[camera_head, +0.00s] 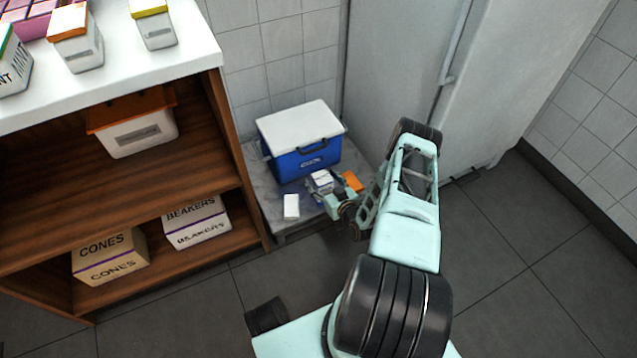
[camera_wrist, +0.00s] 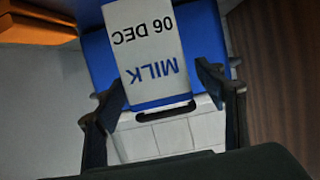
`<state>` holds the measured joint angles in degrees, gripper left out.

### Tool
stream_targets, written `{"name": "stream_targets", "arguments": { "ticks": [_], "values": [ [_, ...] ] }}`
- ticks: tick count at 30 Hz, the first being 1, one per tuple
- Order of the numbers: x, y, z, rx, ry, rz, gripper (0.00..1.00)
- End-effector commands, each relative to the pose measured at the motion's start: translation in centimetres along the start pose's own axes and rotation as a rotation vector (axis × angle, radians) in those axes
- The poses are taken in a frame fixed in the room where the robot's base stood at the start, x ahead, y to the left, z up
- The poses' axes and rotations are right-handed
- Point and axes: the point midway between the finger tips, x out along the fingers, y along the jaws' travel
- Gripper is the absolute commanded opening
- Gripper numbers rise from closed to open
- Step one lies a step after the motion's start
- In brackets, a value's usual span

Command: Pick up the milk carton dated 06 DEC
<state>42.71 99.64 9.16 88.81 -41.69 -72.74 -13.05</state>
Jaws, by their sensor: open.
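My gripper is open. Another white carton (camera_head: 291,207) stands to the left; its date cannot be read.
A blue cooler with a white lid (camera_head: 299,127) stands just behind the cartons. An orange item (camera_head: 352,181) is close on the right of my gripper. A wooden shelf unit (camera_head: 222,130) borders the stand on the left, and a white fridge (camera_head: 400,60) stands at the back right.

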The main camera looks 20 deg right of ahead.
Motion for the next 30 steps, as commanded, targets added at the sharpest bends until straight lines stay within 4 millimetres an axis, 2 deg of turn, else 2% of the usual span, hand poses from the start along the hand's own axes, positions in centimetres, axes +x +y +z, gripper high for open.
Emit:
{"name": "stream_targets", "arguments": {
  "ticks": [6,23,30],
  "values": [
    [-0.04,0.01,0.05,0.0,0.0,0.0,0.63],
    [-0.01,0.0,0.02,0.0,0.0,0.0,0.01],
    [0.05,0.04,-0.17,-0.001,0.004,0.001,0.0]
  ]
}}
